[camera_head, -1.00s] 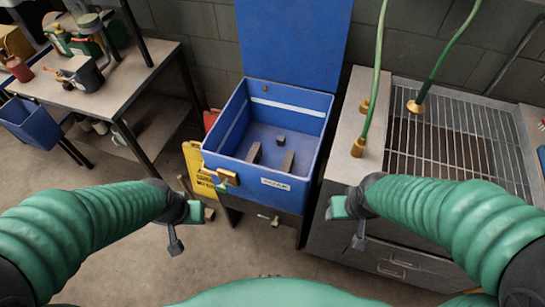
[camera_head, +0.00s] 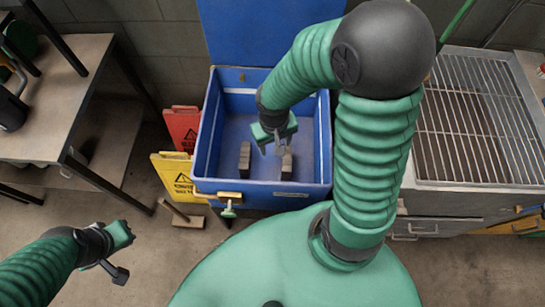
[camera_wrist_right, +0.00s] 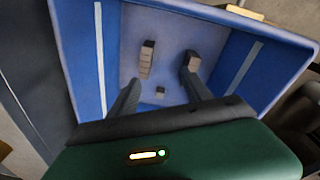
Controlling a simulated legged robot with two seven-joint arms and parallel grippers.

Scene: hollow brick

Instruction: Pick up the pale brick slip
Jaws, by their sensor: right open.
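The blue bin (camera_head: 262,190) stands open ahead, its lid up behind it. The likely pale brick slip (camera_head: 287,163) is the lighter upright piece on its floor, right in the head view; it also shows left of centre in the right wrist view (camera_wrist_right: 147,60). A darker piece (camera_head: 245,156) stands to its left. A small dark block (camera_wrist_right: 160,91) shows in the right wrist view; my arm hides it in the head view. My right gripper (camera_head: 276,146) is open and empty over the bin. My left gripper (camera_head: 119,250) is outside the bin at lower left; its jaws are unclear.
The bin walls (camera_head: 325,150) surround the pieces. A metal grate bench (camera_head: 470,120) stands on the right and a workbench (camera_head: 55,95) on the left. Yellow (camera_head: 178,178) and red (camera_head: 182,127) signs lean beside the bin. Floor shows at lower left.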

